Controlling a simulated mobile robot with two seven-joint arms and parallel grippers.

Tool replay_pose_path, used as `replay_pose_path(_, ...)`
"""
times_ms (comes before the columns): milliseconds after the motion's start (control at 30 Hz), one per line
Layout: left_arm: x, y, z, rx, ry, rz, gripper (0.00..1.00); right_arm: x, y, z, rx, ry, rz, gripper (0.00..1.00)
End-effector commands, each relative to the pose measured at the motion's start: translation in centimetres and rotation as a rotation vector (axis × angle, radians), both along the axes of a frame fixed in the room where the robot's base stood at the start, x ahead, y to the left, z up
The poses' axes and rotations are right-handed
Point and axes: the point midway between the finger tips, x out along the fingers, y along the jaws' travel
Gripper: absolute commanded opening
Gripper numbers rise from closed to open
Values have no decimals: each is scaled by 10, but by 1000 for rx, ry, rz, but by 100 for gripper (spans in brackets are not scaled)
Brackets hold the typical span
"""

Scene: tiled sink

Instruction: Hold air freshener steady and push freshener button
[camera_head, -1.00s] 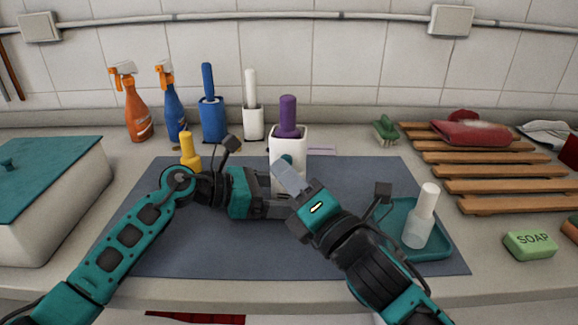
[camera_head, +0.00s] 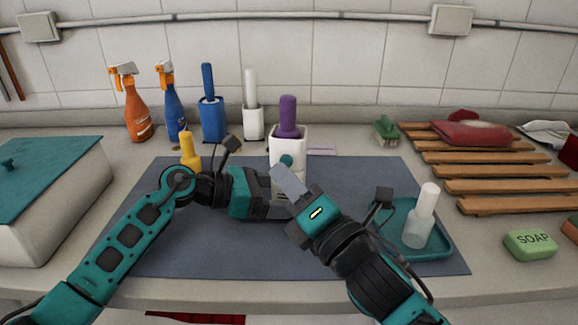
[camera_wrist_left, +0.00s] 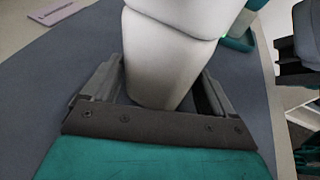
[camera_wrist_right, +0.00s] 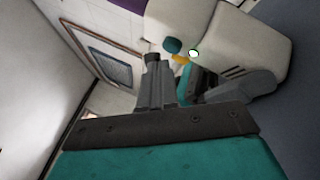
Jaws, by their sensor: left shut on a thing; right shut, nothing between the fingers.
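The air freshener is white; its body shows in the left wrist view (camera_wrist_left: 165,60) between the fingers of my left gripper (camera_wrist_left: 155,95), which is shut on it. It stands on the blue-grey mat (camera_head: 180,245). The freshener also shows in the right wrist view (camera_wrist_right: 245,45), with a teal round button (camera_wrist_right: 172,46). In the head view the teal button (camera_head: 286,160) is visible just above the fingers of my right gripper (camera_head: 277,170). The right gripper is shut and empty, its tips close to the button; contact cannot be told. The arms hide the freshener's lower part.
A yellow bottle (camera_head: 190,147) stands left of the left wrist. A teal tray (camera_head: 440,247) with a white bottle (camera_head: 420,218) lies at right. A white bin (camera_head: 60,215) stands at left.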

Motion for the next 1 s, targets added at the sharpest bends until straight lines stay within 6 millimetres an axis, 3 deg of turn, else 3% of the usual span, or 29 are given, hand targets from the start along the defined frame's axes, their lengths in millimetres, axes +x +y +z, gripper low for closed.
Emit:
replay_pose_path(500, 0, 0, 0, 0, 0, -1, 70, -50, 8, 0, 2, 1, 2, 0)
replay_pose_path(967, 0, 0, 0, 0, 1, -1, 70, -56, 8, 0, 0, 0, 0, 0)
replay_pose_path(1000, 0, 0, 0, 0, 1, -1, 90, -56, 8, 0, 0, -1, 1, 0)
